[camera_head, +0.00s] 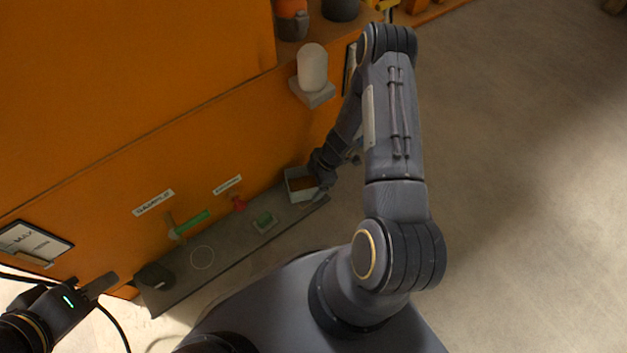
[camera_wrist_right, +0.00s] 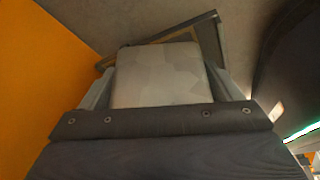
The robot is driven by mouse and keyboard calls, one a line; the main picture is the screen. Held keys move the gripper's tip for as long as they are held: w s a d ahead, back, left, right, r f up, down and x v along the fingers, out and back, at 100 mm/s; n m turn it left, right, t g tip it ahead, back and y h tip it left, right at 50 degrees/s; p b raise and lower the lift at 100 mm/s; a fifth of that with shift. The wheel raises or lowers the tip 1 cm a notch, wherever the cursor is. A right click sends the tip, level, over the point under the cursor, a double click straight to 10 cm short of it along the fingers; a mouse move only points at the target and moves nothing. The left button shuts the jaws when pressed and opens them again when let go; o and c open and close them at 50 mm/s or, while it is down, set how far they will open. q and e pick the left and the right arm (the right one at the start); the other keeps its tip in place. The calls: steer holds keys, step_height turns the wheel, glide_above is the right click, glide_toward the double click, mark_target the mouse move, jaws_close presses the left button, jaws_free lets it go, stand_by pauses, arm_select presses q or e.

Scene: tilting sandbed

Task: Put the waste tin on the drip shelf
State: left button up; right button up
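The waste tin (camera_head: 291,177), a pale open box with brown inside, is at the right end of the long grey drip shelf (camera_head: 228,256). I cannot tell whether it rests on the shelf or hangs just above it. My right gripper (camera_head: 317,186) is at the tin's right side and partly hides it. In the right wrist view a pale grey wall, which looks like the tin (camera_wrist_right: 158,76), fills the space between the gripper's two fingers (camera_wrist_right: 160,92), which lie against its sides. My left gripper (camera_head: 104,284) is empty at lower left; its finger gap is unclear.
On the shelf are a dark round object (camera_head: 155,275), a white ring mark (camera_head: 203,257) and a small green-topped square (camera_head: 265,220). A green handle (camera_head: 192,222) and a red knob (camera_head: 239,204) project from the orange wall above. A white cylinder (camera_head: 312,68) stands on a higher bracket.

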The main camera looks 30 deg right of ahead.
steer(key=shift+o, duration=1.2)
steer(key=shift+r, duration=0.15)
steer(key=p+v, duration=0.4)
steer(key=v, duration=0.8)
